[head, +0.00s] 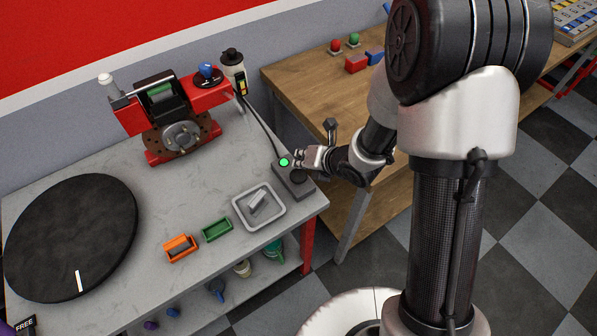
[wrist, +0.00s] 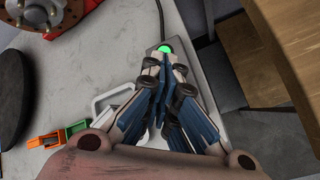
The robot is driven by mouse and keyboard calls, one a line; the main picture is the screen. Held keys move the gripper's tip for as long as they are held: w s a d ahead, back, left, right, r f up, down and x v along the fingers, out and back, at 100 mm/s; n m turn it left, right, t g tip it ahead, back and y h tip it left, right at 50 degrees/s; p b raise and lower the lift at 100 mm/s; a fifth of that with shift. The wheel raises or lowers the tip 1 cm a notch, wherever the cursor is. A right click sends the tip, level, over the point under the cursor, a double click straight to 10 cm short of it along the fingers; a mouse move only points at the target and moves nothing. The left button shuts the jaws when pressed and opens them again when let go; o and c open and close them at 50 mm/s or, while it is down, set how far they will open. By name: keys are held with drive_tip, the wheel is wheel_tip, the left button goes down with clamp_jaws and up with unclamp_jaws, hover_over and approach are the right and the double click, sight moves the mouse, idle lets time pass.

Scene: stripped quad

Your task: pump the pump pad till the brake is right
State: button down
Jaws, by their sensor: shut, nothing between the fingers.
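The pump pad (head: 306,189) is a grey box near the right end of the grey bench, with a lit green lamp (head: 284,162) and a dark round button (head: 298,176). My gripper (head: 299,161) is shut and empty, its tips over the box close to the lamp; I cannot tell if they touch. In the wrist view the shut fingers (wrist: 163,62) hide most of the box, with the green lamp (wrist: 164,48) just beyond them.
A grey tray (head: 236,207) with a pale block lies left of the box. Green (head: 216,230) and orange (head: 168,257) holders and a black turntable (head: 70,240) are farther left. A wooden table (head: 300,90) stands behind to the right.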

sight(302, 173)
drive_tip(key=shift+r+p, duration=0.75)
drive_tip(key=shift+r, duration=0.8)
drive_tip(key=shift+d, duration=0.1)
drive_tip(key=s+d+r+m+h, duration=0.2)
drive_tip(key=d+r+m+h, duration=0.1)
drive_tip(key=d+r+m, duration=0.45)
drive_tip(key=s+d+r+m+h, duration=0.3)
drive_tip(key=d+r+m, duration=0.3)
drive_tip(key=r+m, duration=0.25)
drive_tip(key=s+r+m+g, duration=0.1)
drive_tip(key=s+r+m, duration=0.1)
drive_tip(key=s+m, duration=0.7)
drive_tip(key=s+r+m+g, duration=0.1)
drive_tip(key=s+r+m, duration=0.2)
drive_tip(key=s+m, duration=0.7)
drive_tip(key=shift+s+r, duration=0.3)
drive_tip(key=shift+s, duration=0.85)
